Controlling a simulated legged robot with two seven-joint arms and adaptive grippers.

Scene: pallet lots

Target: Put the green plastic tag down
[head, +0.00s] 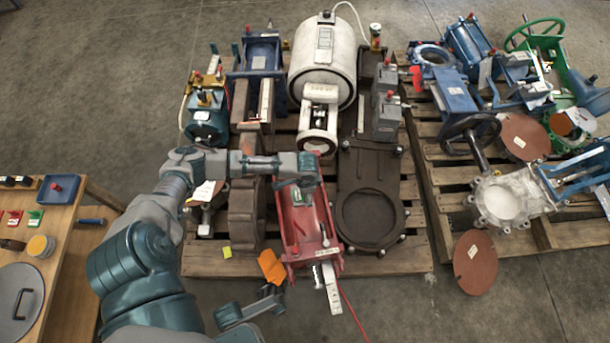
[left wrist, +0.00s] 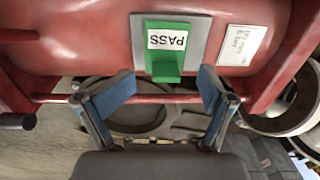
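The green plastic tag (left wrist: 165,66) sits against the red cylinder body (left wrist: 90,55) in the left wrist view, with its white PASS label facing up and reading upside down. My left gripper (left wrist: 162,90) is open, its blue-padded fingers on either side of the tag and apart from it. In the head view my left gripper (head: 302,187) is over the upper part of the red unit (head: 308,225), and a bit of green (head: 297,194) shows under it. My right gripper (head: 271,292) is low in the middle, small and dark; its fingers are unclear.
A wooden table (head: 60,262) at the left holds another green tag (head: 35,217), a red tag (head: 14,217), a blue tray (head: 58,188) and a round grey lid (head: 18,300). Valves and actuators crowd two pallets. An orange piece (head: 271,266) is near the red unit's lower end.

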